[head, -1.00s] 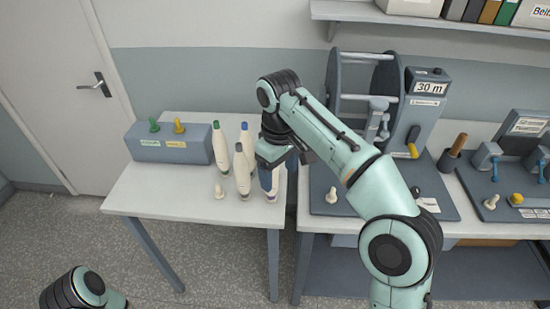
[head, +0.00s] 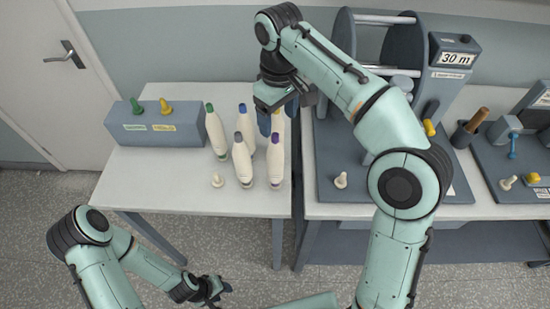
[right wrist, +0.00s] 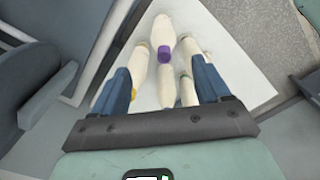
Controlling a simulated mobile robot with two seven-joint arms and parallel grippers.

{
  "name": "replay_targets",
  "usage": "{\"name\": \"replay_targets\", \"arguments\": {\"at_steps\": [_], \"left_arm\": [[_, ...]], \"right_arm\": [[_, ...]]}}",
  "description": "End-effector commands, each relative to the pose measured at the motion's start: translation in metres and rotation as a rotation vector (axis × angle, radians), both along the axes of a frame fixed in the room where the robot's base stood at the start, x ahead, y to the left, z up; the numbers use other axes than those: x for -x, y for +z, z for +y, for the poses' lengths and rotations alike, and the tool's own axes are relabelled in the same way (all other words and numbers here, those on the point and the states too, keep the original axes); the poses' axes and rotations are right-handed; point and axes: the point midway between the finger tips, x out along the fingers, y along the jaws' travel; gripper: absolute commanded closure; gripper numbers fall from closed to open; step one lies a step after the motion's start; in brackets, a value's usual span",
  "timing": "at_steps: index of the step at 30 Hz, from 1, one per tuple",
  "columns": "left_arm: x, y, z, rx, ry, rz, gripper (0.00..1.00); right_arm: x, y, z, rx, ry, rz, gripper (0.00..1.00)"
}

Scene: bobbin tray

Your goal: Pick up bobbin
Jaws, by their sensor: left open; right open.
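Several white bobbins with coloured tops stand upright on the left table: green-topped (head: 216,133), blue-topped (head: 246,130), grey-violet-topped (head: 243,162) and purple-topped (head: 275,163). Another with a yellow top (head: 279,124) is partly hidden behind my right gripper. My right gripper (head: 275,112) is open and empty, above the back right of the group. In the right wrist view its blue fingers (right wrist: 160,72) are spread, with a purple-topped bobbin (right wrist: 163,62) showing between them, apparently beyond the tips. My left gripper (head: 212,293) is open and empty, low in front of the table.
A grey-blue box (head: 160,132) with green and yellow pegs stands at the table's left. To the right is a winding machine marked 30 m (head: 450,85) on a second table. The table's front left is clear.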

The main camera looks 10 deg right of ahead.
Motion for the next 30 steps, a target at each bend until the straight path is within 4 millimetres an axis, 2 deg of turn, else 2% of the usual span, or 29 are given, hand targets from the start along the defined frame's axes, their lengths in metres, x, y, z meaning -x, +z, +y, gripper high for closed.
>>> {"name": "replay_targets", "arguments": {"at_steps": [4,11,21,30], "left_arm": [[0.005,-0.004,0.000,0.000,0.000,0.006,0.57],[0.012,-0.009,0.000,0.000,0.000,0.013,0.57],[0.030,-0.026,0.000,-0.001,0.000,0.034,0.57],[0.029,-0.026,0.000,0.000,0.000,0.033,0.57]], "right_arm": [[0.001,-0.027,0.000,0.000,0.000,0.004,0.24],[0.001,-0.044,0.001,-0.001,0.000,0.002,0.24],[0.005,-0.089,0.006,-0.001,0.000,0.003,0.24],[0.004,-0.092,0.006,-0.001,0.000,0.000,0.24]]}}
